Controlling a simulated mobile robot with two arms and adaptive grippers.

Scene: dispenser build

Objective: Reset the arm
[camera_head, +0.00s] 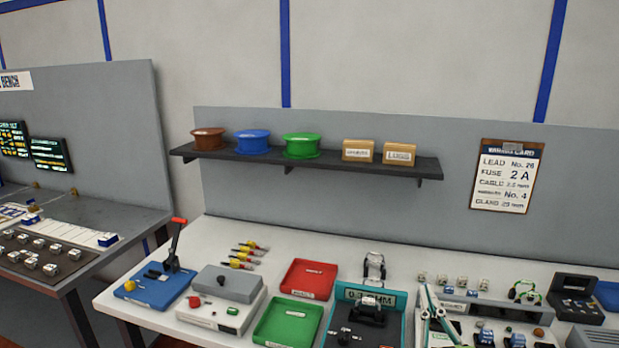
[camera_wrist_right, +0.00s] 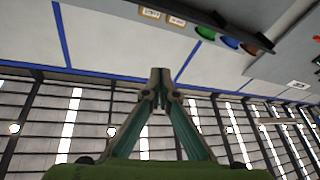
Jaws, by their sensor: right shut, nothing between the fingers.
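My right gripper (camera_head: 428,290) shows at the lower right of the head view, its green-sided fingers meeting at the tips. It points away from me and appears in front of the bench. In the right wrist view the same gripper (camera_wrist_right: 160,78) is shut, with nothing between its fingertips. Behind it there are the wall and, at the top, the shelf, turned upside down. My left gripper is in neither view.
The white bench (camera_head: 200,240) holds a blue lever press (camera_head: 155,285), a grey-topped box (camera_head: 225,290), red (camera_head: 309,279) and green (camera_head: 288,322) trays and a teal meter unit (camera_head: 350,294). Above, a dark shelf (camera_head: 300,163) carries spools and cartons. A card (camera_head: 507,176) hangs right.

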